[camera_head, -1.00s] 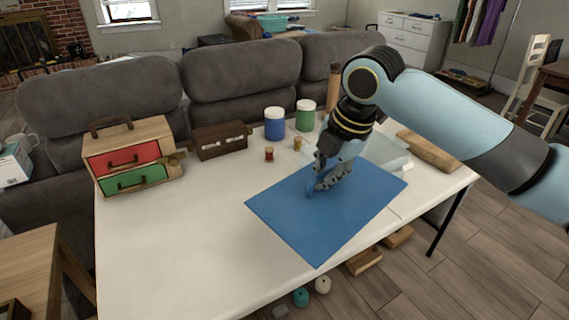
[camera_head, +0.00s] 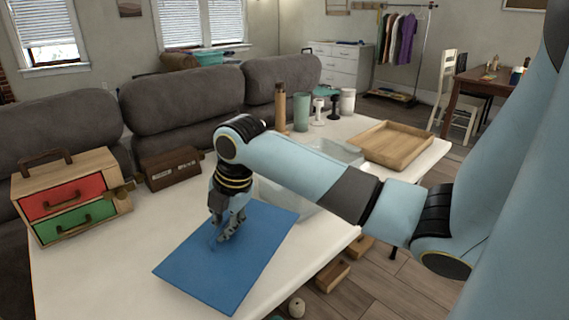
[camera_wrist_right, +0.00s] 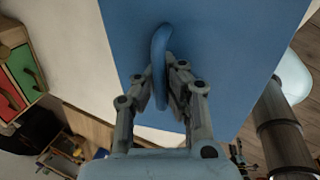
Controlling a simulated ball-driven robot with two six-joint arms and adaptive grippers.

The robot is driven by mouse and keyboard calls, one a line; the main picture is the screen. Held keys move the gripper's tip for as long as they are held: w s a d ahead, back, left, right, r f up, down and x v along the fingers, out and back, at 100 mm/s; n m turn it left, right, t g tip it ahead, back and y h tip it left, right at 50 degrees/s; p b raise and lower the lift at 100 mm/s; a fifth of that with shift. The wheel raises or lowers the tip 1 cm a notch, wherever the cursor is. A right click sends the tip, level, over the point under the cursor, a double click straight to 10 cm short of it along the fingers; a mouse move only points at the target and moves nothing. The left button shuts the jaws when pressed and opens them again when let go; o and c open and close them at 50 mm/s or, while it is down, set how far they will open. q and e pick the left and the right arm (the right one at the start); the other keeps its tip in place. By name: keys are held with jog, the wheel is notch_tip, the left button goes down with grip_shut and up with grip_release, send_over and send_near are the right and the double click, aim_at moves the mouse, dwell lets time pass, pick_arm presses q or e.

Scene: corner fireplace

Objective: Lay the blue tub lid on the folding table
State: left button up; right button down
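The blue tub lid (camera_head: 195,270) is a flat blue panel over the front part of the white folding table (camera_head: 90,290). It looks level and close to the tabletop; I cannot tell whether it touches. My right gripper (camera_head: 222,238) points down at the middle of the lid. In the right wrist view, the fingers (camera_wrist_right: 162,75) are closed on the lid's upright blue handle (camera_wrist_right: 160,45), one finger on each side. The lid (camera_wrist_right: 220,45) fills much of that view. My left gripper is not in view.
A clear tub (camera_head: 340,150) stands behind my right arm, partly hidden. A wooden tray (camera_head: 395,145) is at the far right end. A drawer box (camera_head: 70,195) and a brown box (camera_head: 170,168) stand at the left. A green cup (camera_head: 302,112) stands at the back.

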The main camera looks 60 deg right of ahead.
jog(key=w+a+r, duration=0.1)
jog(key=w+a, duration=0.1)
jog(key=w+a+r+p, duration=0.1)
jog(key=w+a, duration=0.1)
jog(key=w+a+r, duration=0.1)
jog(key=a, duration=0.1)
jog(key=shift+w+r, duration=0.2)
jog(key=shift+w, duration=0.2)
pick_arm(q)
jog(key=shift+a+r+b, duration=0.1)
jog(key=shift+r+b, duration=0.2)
jog(key=shift+b, duration=0.2)
pick_arm(e)
notch_tip(320, 180, down, 10)
jog(key=shift+f, duration=0.1)
jog(key=c, duration=1.5)
grip_release()
jog(key=p+v, duration=0.2)
jog(key=v, duration=1)
jog(key=shift+d, duration=0.1)
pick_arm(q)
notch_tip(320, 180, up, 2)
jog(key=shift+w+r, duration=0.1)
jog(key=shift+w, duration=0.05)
